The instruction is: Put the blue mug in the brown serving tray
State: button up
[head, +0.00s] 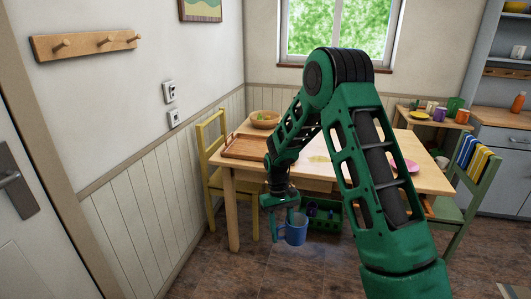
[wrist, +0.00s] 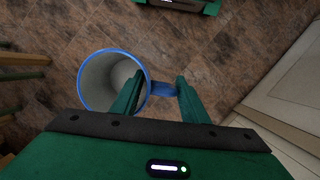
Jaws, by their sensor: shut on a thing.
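The blue mug (head: 296,230) hangs upright from my gripper (head: 281,214), in the air in front of the table's near left side, below the tabletop. In the wrist view the mug (wrist: 83,82) shows its open rim and pale, empty inside. My gripper (wrist: 157,84) is shut on the mug at its handle side; whether one finger is inside the rim is hard to tell. The brown serving tray (head: 238,151) lies on the table's left end, up and left of my gripper. My arm hides the middle of the table.
The wooden table (head: 435,181) has a wooden bowl (head: 265,122) at its back left and a pink plate (head: 410,167) at right. A yellow chair (head: 215,181) stands left, a green chair (head: 468,190) right. A green crate (head: 326,220) sits on the floor behind the mug.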

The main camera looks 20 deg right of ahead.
aim_at(247, 145)
jog(key=i, duration=1)
